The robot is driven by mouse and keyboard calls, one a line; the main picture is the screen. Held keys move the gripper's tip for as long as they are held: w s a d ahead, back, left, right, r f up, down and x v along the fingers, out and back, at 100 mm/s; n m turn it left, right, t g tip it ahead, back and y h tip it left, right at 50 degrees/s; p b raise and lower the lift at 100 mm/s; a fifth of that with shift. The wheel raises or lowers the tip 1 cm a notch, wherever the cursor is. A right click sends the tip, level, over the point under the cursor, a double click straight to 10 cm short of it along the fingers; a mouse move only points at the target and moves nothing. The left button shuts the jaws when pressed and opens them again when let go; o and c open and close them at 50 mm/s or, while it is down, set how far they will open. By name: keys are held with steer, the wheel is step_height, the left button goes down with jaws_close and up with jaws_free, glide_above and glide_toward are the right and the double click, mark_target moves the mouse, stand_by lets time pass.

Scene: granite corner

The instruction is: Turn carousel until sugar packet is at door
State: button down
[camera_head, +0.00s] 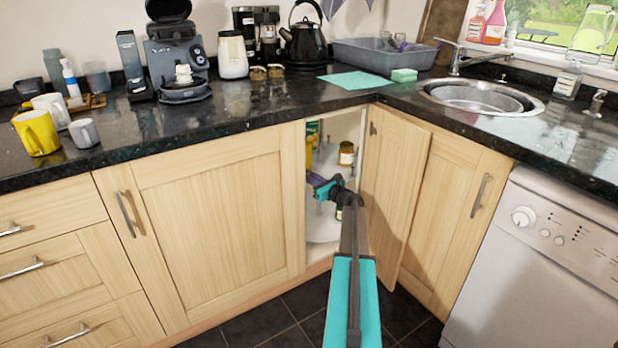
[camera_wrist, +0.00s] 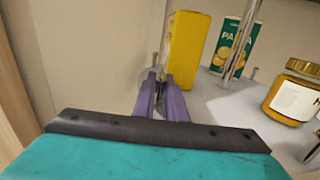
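The corner cupboard door (camera_head: 395,190) stands open, showing a pale two-tier carousel (camera_head: 325,226). In the wrist view, a tall yellow packet (camera_wrist: 187,48) stands on the upper tier (camera_wrist: 222,105), just beyond my gripper (camera_wrist: 159,77). Its lettering is unreadable, so I cannot tell whether it is the sugar packet. A small metal peg (camera_wrist: 155,60) rises at my purple fingertips. The fingers are close together, and I cannot tell whether they grip the peg. In the head view my gripper (camera_head: 318,186) is inside the opening, at the left.
A green pasta box (camera_wrist: 238,48) stands behind the central pole (camera_wrist: 243,38). A gold-lidded jar (camera_wrist: 293,92) is at the right, and another peg (camera_wrist: 253,73) stands near the pole. The cupboard's side wall (camera_wrist: 100,50) is close on the left. The floor (camera_head: 262,318) in front looks clear.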

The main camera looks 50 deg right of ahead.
mark_target(328, 177)
steer(key=s+d+b, duration=0.1)
steer(key=s+d, duration=0.1)
steer(key=s, duration=0.1)
steer(key=s+d+b, duration=0.1)
steer(key=s+d, duration=0.2)
stand_by(0.4)
steer(key=c, duration=1.8)
jaws_free()
steer(key=s+p, duration=0.1)
steer(key=s, duration=0.6)
steer(key=shift+s+a, duration=0.2)
steer(key=shift+a, duration=0.25)
steer(key=shift+w, duration=0.1)
